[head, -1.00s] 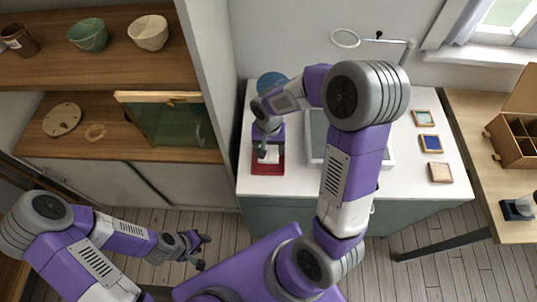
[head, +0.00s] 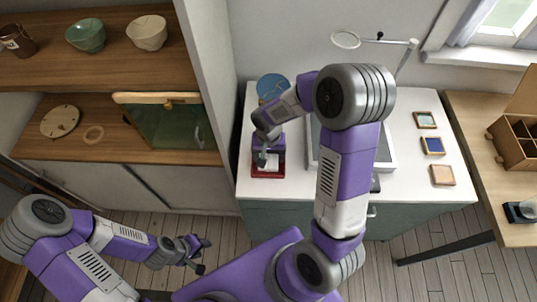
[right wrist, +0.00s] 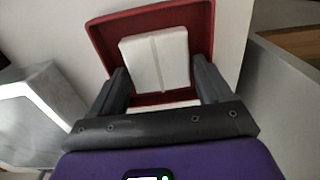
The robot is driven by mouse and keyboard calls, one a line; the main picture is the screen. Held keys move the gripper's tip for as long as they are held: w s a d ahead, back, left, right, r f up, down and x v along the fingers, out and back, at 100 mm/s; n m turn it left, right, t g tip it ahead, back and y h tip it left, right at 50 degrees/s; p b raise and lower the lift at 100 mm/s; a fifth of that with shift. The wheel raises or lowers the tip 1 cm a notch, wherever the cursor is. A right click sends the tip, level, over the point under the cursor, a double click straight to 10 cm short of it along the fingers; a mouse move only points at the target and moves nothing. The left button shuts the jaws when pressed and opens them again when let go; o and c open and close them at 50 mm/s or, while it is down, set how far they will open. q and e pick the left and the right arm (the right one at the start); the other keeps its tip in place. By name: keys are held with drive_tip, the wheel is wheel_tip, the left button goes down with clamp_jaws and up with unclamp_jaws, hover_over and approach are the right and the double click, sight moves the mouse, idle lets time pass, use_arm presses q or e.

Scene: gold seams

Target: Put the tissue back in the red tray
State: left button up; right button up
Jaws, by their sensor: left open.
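The red tray (head: 268,175) stands on the white counter near its front left corner. The white, folded tissue (right wrist: 156,60) lies inside the red tray (right wrist: 104,56) in the right wrist view, with a crease along its middle. In the head view the tissue (head: 272,161) is partly hidden by my right gripper (head: 266,157), which is right over the tray. In the wrist view the right gripper's fingers (right wrist: 162,85) are spread wide, one on each side of the tissue's near end; I cannot tell whether they touch it. My left gripper (head: 203,255) is open and empty above the floor.
A blue round item (head: 272,86) is behind the tray. Several small framed tiles (head: 432,146) lie at the right. A wooden shelf unit (head: 120,183) stands to the left.

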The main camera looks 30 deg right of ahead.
sight(269, 158)
drive_tip(key=shift+r, duration=0.25)
wheel_tip(269, 158, up, 12)
drive_tip(key=p, duration=0.3)
drive_tip(key=shift+f, duration=0.1)
idle(0.3)
